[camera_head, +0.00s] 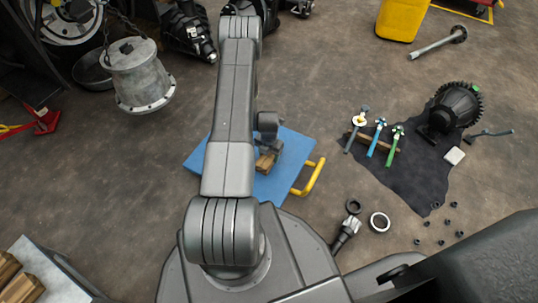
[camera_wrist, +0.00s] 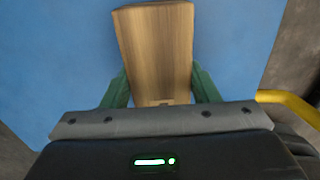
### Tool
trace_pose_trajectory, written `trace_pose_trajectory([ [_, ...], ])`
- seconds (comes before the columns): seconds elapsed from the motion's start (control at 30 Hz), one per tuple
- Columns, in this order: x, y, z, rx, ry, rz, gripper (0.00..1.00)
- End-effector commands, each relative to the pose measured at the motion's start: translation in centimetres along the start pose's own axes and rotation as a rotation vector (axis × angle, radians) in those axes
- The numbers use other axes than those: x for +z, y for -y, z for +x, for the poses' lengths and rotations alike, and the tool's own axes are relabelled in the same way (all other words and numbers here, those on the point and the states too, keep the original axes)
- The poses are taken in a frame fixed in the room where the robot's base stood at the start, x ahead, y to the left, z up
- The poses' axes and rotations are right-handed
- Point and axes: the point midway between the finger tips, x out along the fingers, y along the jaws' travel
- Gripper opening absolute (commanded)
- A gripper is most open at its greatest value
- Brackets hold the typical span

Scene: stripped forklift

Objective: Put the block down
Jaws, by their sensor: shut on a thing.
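A wooden block (camera_wrist: 156,45) is held between the two green fingers of my gripper (camera_wrist: 160,88) in the wrist view. The fingers press on its sides near one end. The same block (camera_head: 265,162) shows in the head view, partly hidden by my gripper (camera_head: 269,148) and arm. Behind the block lies a flat blue surface (camera_head: 285,170) with a yellow handle. It fills most of the wrist view (camera_wrist: 235,40). I cannot tell whether the block touches this surface or hangs above it.
The yellow handle (camera_head: 314,177) sticks out at right. Tools (camera_head: 372,140) and a toothed gear (camera_head: 457,107) lie on a dark mat (camera_head: 420,180). A metal bucket (camera_head: 138,75) hangs from a chain at left. More wooden blocks (camera_head: 20,287) sit at bottom left.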

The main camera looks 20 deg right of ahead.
Motion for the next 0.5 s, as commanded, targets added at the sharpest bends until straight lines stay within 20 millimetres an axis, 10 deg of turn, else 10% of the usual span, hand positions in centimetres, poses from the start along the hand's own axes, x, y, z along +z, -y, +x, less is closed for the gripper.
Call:
trace_pose_trajectory([
  [0.13,-0.01,0.01,0.05,0.0,0.0,0.0,0.76],
  [0.5,-0.01,0.0,-0.45,0.0,0.0,0.0,0.76],
])
